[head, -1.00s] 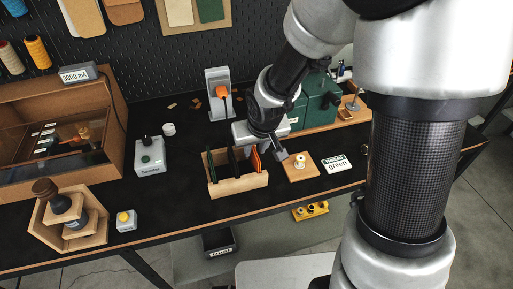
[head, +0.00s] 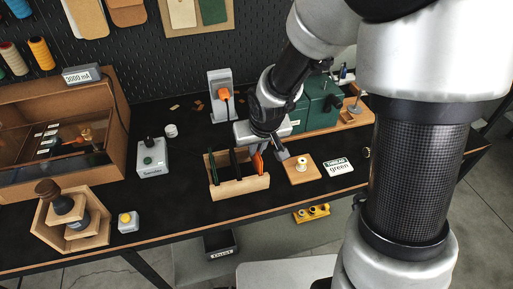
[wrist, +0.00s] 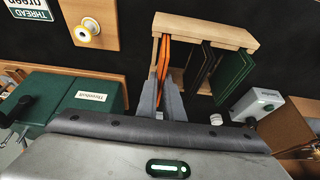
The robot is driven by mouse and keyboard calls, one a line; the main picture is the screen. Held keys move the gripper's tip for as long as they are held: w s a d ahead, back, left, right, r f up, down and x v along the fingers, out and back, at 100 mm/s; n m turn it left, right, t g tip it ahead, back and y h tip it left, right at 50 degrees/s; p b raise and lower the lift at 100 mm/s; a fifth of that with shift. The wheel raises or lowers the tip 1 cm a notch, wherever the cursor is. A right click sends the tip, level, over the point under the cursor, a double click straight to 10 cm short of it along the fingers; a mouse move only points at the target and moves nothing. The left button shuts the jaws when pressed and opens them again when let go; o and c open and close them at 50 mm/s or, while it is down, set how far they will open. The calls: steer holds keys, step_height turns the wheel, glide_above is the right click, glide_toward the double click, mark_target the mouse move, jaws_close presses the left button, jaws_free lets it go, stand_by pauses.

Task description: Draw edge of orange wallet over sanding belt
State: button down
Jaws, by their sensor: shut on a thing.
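The orange wallet (head: 258,163) stands upright in the right end of a wooden rack (head: 240,187) on the black bench. My gripper (head: 266,150) is above that end of the rack and shut on the orange wallet. In the wrist view the wallet (wrist: 163,58) shows as an orange strip between the fingers (wrist: 168,92). Black and green wallets (wrist: 232,70) stand in the other slots. A green machine (head: 316,103) labelled in the wrist view stands behind and right of the gripper; I cannot make out a sanding belt on it.
A wooden block with a spool (head: 301,168) and a green thread card (head: 338,165) lie right of the rack. A grey switch box (head: 152,157) stands left. Bare bench lies between box and rack.

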steer(key=shift+r, duration=0.1)
step_height(320, 180, up, 7)
steer(key=p, duration=0.5)
steer(key=c, duration=2.5)
jaws_free()
jaws_close()
